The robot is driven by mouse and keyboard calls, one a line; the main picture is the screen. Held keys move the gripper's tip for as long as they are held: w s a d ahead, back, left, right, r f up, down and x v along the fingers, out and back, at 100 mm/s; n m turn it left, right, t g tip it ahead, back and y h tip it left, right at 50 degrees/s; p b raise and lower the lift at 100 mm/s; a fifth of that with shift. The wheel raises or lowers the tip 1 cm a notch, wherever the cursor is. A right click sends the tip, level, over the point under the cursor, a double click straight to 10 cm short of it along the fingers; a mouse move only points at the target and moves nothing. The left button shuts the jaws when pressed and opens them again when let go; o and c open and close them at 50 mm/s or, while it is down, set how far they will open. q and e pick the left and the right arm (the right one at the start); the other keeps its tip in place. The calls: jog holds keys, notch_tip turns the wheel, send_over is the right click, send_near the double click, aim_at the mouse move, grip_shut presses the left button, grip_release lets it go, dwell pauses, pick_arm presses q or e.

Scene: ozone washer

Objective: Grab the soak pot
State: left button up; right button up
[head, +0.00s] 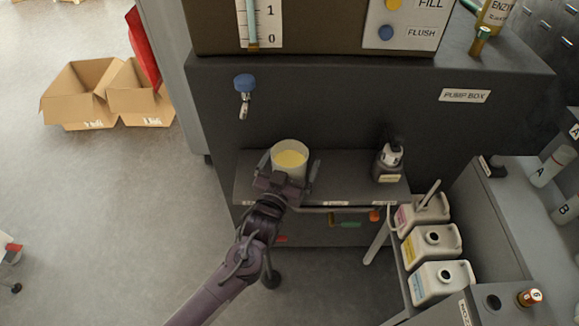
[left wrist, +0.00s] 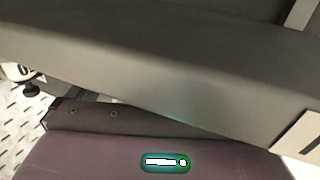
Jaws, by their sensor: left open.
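The soak pot is a pale, round pot (head: 290,172) with yellow liquid inside. It stands upright on the grey shelf (head: 340,165) under the blue-handled tap. My left gripper (head: 288,168) is open, with one finger on each side of the pot. Its palm is at the pot's front, hiding the lower part. I cannot tell whether the fingers touch the pot. In the left wrist view a grey surface, probably the shelf's edge (left wrist: 170,70), fills most of the picture, and the pot does not show. My right gripper is not in view.
A dark pump bottle (head: 388,165) stands on the shelf's right end. The blue-handled tap (head: 244,90) sticks out behind and left of the pot. Several labelled canisters (head: 437,243) stand lower right. Cardboard boxes (head: 105,95) lie on the floor at left. The floor at lower left is mostly clear.

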pick_arm(q)
jog(key=c, duration=0.9)
jog(key=shift+c, duration=1.2)
jog(key=shift+r, duration=0.15)
